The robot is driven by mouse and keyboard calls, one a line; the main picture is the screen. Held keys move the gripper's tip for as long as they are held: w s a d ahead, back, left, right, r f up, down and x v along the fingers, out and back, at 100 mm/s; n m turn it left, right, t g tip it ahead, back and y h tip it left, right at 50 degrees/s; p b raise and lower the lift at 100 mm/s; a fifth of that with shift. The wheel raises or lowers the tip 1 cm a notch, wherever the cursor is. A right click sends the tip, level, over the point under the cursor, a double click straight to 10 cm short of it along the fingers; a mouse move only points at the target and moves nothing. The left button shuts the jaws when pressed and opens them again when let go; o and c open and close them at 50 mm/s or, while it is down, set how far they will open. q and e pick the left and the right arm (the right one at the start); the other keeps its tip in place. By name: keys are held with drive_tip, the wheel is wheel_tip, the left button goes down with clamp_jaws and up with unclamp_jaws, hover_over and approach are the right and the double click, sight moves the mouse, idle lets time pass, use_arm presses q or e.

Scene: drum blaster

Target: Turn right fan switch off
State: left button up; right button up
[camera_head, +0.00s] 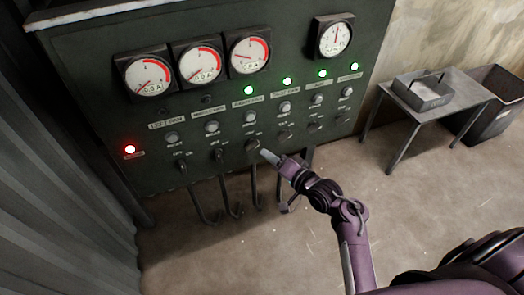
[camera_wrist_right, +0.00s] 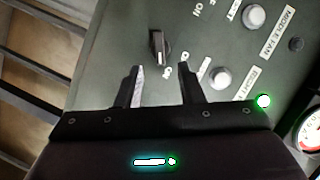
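The right fan switch (camera_head: 252,145) is a dark knob on the grey-green control panel, in the column under the RIGHT FAN label and its lit green lamp (camera_head: 249,90). In the right wrist view the dark knob (camera_wrist_right: 160,46) lies just beyond my fingertips, centred between them, with ON and OFF marks beside it. My right gripper (camera_head: 266,157) is in front of the panel close to this knob. My left gripper is not in view.
Similar knobs stand on both sides, including the left neighbour (camera_head: 219,155) and right neighbour (camera_head: 285,136). White buttons and lamps sit above; one lamp (camera_head: 130,149) glows red. Pipes (camera_head: 224,200) hang below the panel. A small table (camera_head: 455,98) stands at right. The floor is clear.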

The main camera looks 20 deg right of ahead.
sight(255, 148)
drive_tip(key=x, duration=0.5)
drive_tip(key=shift+w+a, duration=0.2)
drive_tip(key=shift+w, duration=0.15)
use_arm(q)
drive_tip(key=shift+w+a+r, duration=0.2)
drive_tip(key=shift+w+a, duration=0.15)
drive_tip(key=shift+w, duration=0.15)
use_arm(e)
drive_tip(key=shift+x, duration=0.8)
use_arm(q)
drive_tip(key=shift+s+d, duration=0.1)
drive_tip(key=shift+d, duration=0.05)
use_arm(e)
drive_tip(key=shift+f, duration=0.1)
drive_tip(key=shift+c, duration=0.4)
drive_tip(key=c, duration=0.6)
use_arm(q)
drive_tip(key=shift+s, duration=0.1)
use_arm(e)
drive_tip(key=shift+o, duration=0.2)
